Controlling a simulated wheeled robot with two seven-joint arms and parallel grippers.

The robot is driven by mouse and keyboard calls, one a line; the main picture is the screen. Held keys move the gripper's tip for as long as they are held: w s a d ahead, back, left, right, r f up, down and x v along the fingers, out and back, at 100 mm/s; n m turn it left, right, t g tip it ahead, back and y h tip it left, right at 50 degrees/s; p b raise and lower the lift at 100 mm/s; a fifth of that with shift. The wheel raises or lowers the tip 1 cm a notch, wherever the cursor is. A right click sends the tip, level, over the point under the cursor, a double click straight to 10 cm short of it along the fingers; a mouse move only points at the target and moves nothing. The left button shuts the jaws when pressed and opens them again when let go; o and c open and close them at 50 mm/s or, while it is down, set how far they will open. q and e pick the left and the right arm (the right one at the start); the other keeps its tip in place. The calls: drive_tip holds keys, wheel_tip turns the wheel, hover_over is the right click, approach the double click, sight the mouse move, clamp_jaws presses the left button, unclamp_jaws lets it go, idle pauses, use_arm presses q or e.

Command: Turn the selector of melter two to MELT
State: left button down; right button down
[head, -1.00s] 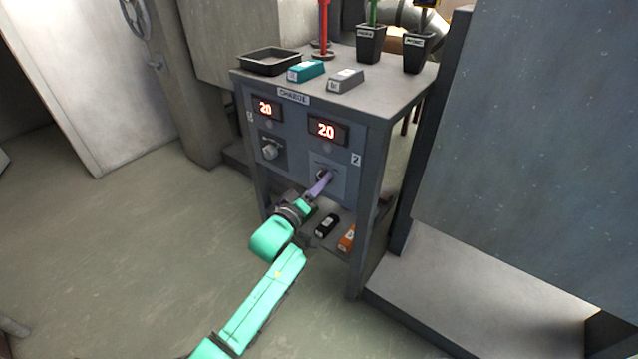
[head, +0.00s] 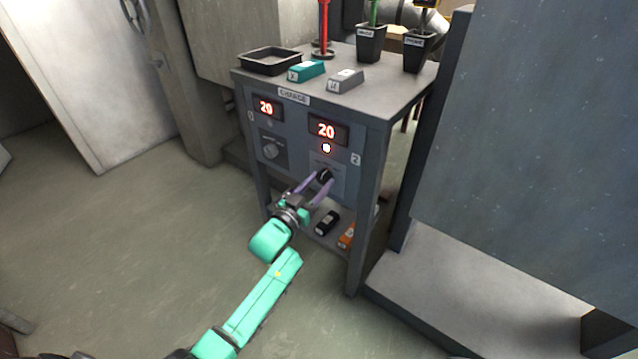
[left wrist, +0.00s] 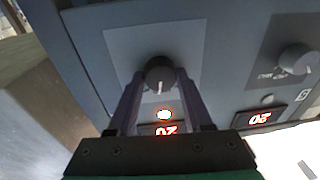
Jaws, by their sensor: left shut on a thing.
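The selector of melter two (head: 325,174) is a dark round knob on the grey front panel, below the right-hand display reading 20. In the left wrist view the knob (left wrist: 159,72) shows a white pointer line aimed toward a glowing lamp (left wrist: 164,114) and the display. My left gripper (head: 317,180) has its two purple fingers on either side of the knob, shut on it. The position lettering around this knob is too small or hidden to read. My right gripper is not in view.
Melter one's selector (head: 271,149) and display (head: 265,107) are at left on the panel. A black tray (head: 270,62), a teal block (head: 306,71) and a grey block (head: 346,81) lie on top. Dark and orange blocks (head: 346,236) lie on the lower shelf. Floor at left is clear.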

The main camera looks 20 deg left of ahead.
use_arm(q)
drive_tip(key=m, duration=0.4)
drive_tip(key=shift+a+f+m+h, duration=0.1)
drive_tip(key=shift+m+h, duration=0.2)
drive_tip(key=shift+m, duration=0.1)
drive_tip(key=shift+m+b, duration=0.3)
drive_tip(key=shift+m, duration=0.4)
drive_tip(key=shift+m+h, duration=0.3)
drive_tip(key=shift+m, duration=0.3)
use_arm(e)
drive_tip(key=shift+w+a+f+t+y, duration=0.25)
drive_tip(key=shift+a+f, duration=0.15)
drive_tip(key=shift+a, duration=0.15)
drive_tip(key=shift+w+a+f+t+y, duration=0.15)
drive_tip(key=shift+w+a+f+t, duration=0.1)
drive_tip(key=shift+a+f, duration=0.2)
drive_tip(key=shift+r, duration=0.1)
use_arm(q)
drive_tip(key=shift+c, duration=1.6)
unclamp_jaws()
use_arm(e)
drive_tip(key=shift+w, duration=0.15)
